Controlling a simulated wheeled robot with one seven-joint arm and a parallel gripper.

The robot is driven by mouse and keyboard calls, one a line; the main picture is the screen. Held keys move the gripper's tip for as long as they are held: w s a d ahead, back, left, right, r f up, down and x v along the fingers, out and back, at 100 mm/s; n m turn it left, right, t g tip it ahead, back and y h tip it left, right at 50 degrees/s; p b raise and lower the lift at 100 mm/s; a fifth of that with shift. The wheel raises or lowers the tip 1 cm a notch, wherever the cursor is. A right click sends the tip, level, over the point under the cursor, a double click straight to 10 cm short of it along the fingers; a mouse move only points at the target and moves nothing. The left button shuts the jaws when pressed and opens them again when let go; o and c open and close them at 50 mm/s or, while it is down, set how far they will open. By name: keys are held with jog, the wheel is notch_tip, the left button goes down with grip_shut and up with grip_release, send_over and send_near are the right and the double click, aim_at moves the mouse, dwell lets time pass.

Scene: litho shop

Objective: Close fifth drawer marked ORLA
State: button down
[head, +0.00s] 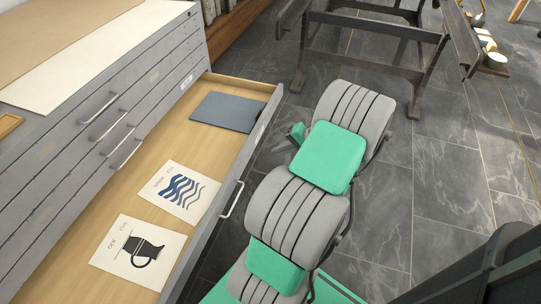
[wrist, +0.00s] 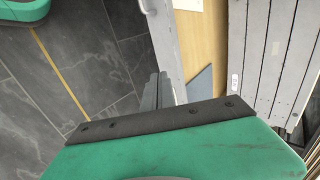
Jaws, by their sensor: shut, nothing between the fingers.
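A grey plan chest (head: 60,150) stands at the left with one low drawer (head: 228,205) pulled far out. The drawer's front has a pale bar handle (head: 232,199), and I cannot read any marking on it. In the wrist view the drawer front (wrist: 166,45) runs down beside my gripper (wrist: 160,88). The fingers are together and empty, close to the outer side of that front. I cannot tell whether they touch it.
Two prints, one with blue waves (head: 180,191) and one with a black jug (head: 139,252), lie in the drawer with a blue-grey folder (head: 228,111). The drawers above are shut. A dark metal stand (head: 375,60) is behind. Tiled floor (head: 440,170) is open at the right.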

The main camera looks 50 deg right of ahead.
aim_at(246, 156)
jog(key=b+x, duration=0.1)
jog(key=x, duration=0.2)
jog(key=b+x, duration=0.1)
jog(key=x, duration=0.2)
jog(key=w+r+b+x, duration=0.1)
jog(key=x, duration=0.3)
jog(key=shift+a+b, duration=0.3)
jog(key=shift+w+a+r, duration=0.2)
jog(key=shift+w+a, duration=0.05)
jog(key=shift+w, duration=0.45)
